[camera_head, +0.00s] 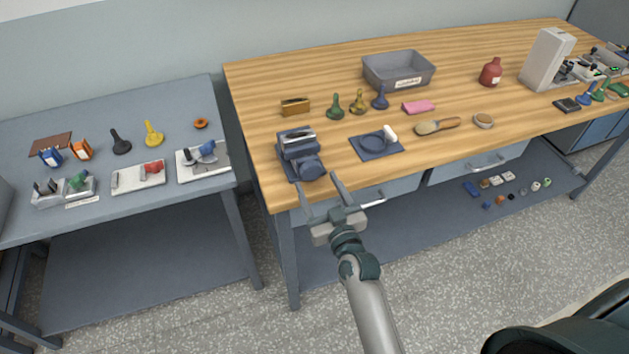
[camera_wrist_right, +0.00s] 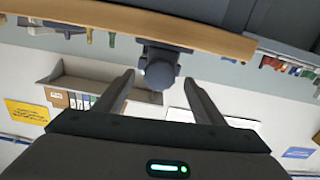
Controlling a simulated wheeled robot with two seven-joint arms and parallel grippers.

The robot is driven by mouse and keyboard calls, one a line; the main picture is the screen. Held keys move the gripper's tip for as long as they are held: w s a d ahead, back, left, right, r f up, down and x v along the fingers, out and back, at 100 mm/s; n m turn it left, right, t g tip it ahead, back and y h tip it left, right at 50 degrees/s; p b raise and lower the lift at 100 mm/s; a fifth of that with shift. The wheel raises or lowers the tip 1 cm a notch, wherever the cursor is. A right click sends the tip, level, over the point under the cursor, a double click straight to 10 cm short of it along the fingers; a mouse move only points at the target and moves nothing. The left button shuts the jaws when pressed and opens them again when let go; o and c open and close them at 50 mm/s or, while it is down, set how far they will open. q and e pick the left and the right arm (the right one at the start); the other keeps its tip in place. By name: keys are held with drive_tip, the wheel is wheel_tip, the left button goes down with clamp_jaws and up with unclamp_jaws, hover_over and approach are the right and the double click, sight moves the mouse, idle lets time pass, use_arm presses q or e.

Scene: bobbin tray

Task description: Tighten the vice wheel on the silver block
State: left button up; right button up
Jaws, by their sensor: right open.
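The vice (camera_head: 298,147) is dark blue-grey and stands at the left front corner of the wooden bench. The silver block (camera_head: 297,137) sits in the top of the vice. The round vice wheel (camera_head: 312,168) faces the front edge; in the right wrist view the wheel (camera_wrist_right: 160,74) lies ahead, between the fingers in the picture. My right gripper (camera_head: 320,183) is open and empty, just in front of the bench edge. Its fingers point toward the wheel, one on each side in the view, and appear apart from it. My left gripper is not in view.
A dark mat (camera_head: 377,146) with a white-handled tool lies right of the vice. A wooden block (camera_head: 295,106) and several coloured handled pieces stand behind. A grey bin (camera_head: 398,72) is at the back. A drawer handle (camera_head: 373,199) sticks out below the bench edge, near my right gripper.

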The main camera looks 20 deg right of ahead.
sight(313, 175)
drive_tip(key=shift+w+b, duration=0.3)
drive_tip(key=shift+w, duration=1.2)
drive_tip(key=shift+c, duration=0.5)
drive_tip(key=c, duration=1)
drive_tip(key=shift+o, duration=0.2)
drive_tip(key=shift+m, duration=0.3)
drive_tip(key=m+p, duration=0.1)
drive_tip(key=m, duration=0.2)
drive_tip(key=shift+a+p, duration=0.15)
drive_tip(key=shift+p, duration=0.15)
drive_tip(key=shift+m+p, duration=0.5)
drive_tip(key=shift+m, duration=1.3)
